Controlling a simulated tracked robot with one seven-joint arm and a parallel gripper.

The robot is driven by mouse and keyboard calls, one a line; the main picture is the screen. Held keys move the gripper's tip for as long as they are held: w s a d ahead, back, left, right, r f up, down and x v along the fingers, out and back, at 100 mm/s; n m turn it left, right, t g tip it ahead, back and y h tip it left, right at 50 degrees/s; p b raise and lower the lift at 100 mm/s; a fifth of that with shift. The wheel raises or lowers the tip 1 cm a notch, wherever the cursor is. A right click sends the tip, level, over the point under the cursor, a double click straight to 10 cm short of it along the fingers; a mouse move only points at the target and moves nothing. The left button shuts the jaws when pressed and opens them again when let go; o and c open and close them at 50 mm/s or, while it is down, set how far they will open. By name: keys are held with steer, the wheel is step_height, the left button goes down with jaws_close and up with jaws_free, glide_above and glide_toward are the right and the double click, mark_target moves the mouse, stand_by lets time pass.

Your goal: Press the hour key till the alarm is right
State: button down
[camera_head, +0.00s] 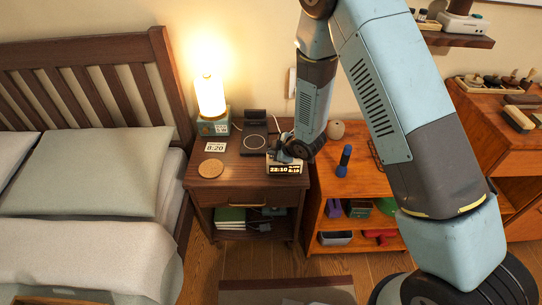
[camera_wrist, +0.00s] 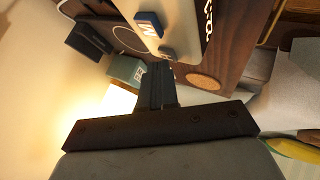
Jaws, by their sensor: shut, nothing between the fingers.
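The alarm clock (camera_head: 284,168) stands at the front right of the nightstand, its lit display reading about 22:10. Smaller digits beside it are too small to read surely. A card (camera_head: 215,147) on the nightstand reads 8:20. In the wrist view the clock's pale top (camera_wrist: 178,12) carries a blue key (camera_wrist: 149,25) with a white letter like M, and a grey key (camera_wrist: 167,54) whose label I cannot see. My gripper (camera_wrist: 158,66) is shut and empty, its tips right by the grey key; I cannot tell whether they touch. In the head view my gripper (camera_head: 286,152) partly covers the clock's top.
A glowing lamp (camera_head: 210,97) stands at the nightstand's back left, with a dark charging stand (camera_head: 255,143) beside it. A round cork coaster (camera_head: 211,169) lies at the front left. An orange shelf unit (camera_head: 361,187) with a blue-black object (camera_head: 344,161) stands to the right.

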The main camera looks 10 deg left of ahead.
steer(key=shift+r, duration=0.1)
stand_by(0.4)
steer(key=shift+r, duration=0.7)
steer(key=shift+r, duration=2.5)
